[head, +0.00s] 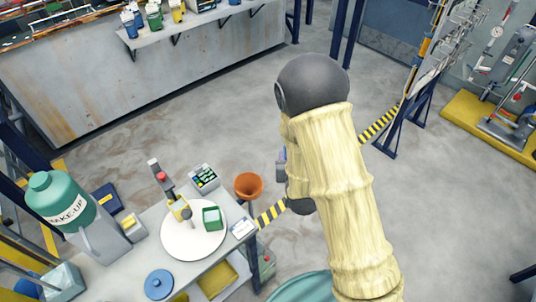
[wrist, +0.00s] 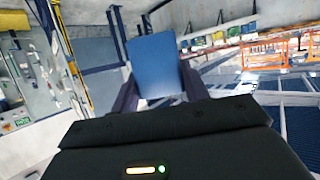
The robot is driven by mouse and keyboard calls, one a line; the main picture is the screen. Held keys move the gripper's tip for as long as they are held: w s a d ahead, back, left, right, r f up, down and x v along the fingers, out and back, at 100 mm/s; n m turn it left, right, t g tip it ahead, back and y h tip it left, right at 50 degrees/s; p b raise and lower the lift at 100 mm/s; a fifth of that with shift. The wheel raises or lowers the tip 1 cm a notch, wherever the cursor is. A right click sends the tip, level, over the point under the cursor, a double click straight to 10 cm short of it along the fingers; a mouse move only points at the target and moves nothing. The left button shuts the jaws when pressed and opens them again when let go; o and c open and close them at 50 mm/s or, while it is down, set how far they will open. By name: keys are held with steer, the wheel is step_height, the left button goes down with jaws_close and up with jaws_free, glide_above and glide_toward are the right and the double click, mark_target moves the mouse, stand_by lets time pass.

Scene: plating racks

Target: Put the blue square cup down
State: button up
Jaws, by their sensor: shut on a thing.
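The blue square cup (wrist: 155,65) is between the two dark fingers of my gripper (wrist: 160,88) in the wrist view. The gripper is shut on it. I see one flat blue face; its inside is hidden. In the head view my sleeved arm hides most of the gripper, and only a small blue patch (head: 282,154) shows at the arm's left side, probably the cup. The gripper there is above open floor, right of the grey bench (head: 120,268). A round white plate (head: 180,242) on that bench carries a green square cup (head: 212,218).
An orange funnel (head: 248,185) is at the bench's right corner. A green make-up jug (head: 62,203), a keypad box (head: 204,178) and a blue round lid (head: 158,284) are around the plate. A long rear counter (head: 140,75) holds several coloured containers. The floor between is clear.

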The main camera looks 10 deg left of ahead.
steer(key=w+d+r+m+h+p, duration=0.1)
steer(key=d+m+h+p, duration=0.1)
steer(key=d+p, duration=0.9)
steer(key=d, duration=0.5)
steer(key=shift+r+h, duration=0.15)
steer(key=shift+h, duration=0.15)
steer(key=shift+w, duration=0.1)
